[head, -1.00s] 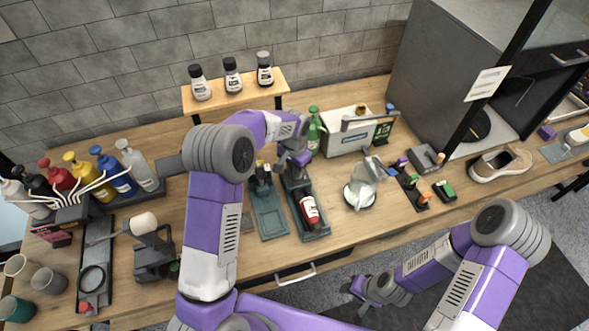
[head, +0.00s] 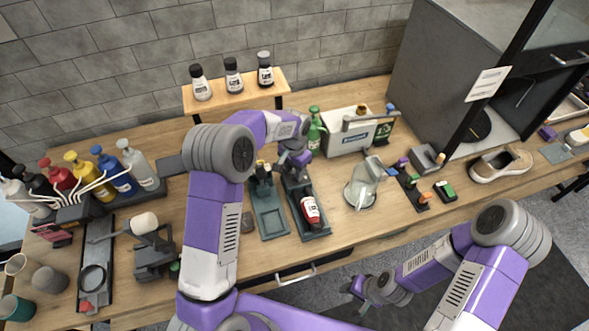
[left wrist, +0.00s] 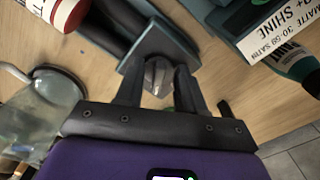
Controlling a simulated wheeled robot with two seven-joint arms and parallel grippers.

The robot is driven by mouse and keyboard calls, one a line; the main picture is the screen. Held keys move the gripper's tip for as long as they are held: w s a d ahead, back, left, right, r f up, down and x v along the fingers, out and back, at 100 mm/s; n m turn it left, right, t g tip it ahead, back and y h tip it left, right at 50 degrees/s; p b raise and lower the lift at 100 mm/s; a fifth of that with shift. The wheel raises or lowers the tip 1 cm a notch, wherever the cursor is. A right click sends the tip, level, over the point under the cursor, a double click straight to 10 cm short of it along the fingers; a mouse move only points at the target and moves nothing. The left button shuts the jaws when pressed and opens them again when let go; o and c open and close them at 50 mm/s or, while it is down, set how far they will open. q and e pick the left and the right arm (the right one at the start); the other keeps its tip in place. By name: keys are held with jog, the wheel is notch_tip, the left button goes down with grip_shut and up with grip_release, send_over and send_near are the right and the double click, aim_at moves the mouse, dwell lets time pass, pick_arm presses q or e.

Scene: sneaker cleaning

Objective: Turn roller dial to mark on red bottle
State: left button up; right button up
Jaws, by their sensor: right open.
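The red bottle (head: 310,209) with a white label lies tilted in the right-hand dark green roller tray (head: 318,236). Part of it also shows at the top left of the left wrist view (left wrist: 64,10). A faceted metal dial (left wrist: 157,77) sits at the end of the roller block (left wrist: 165,45). My left gripper (head: 291,166) is at the back end of the tray. In the left wrist view its fingers (left wrist: 159,85) stand on either side of the dial; whether they grip it is unclear. My right gripper (head: 354,290) is open and empty, low in front of the table.
A similar green tray (head: 271,222) lies just left. A glass vessel (head: 364,185) stands right, a green bottle (head: 315,128) and white box (head: 348,135) behind. Several colored bottles stand left, including a blue one (head: 113,170). A shoe (head: 498,165) lies right.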

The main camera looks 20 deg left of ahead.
aim_at(294, 172)
pick_arm(q)
jog(key=shift+r, duration=0.1)
notch_tip(294, 172, up, 7)
jog(key=shift+r+p, duration=0.2)
jog(key=shift+p, duration=0.2)
dwell(0.3)
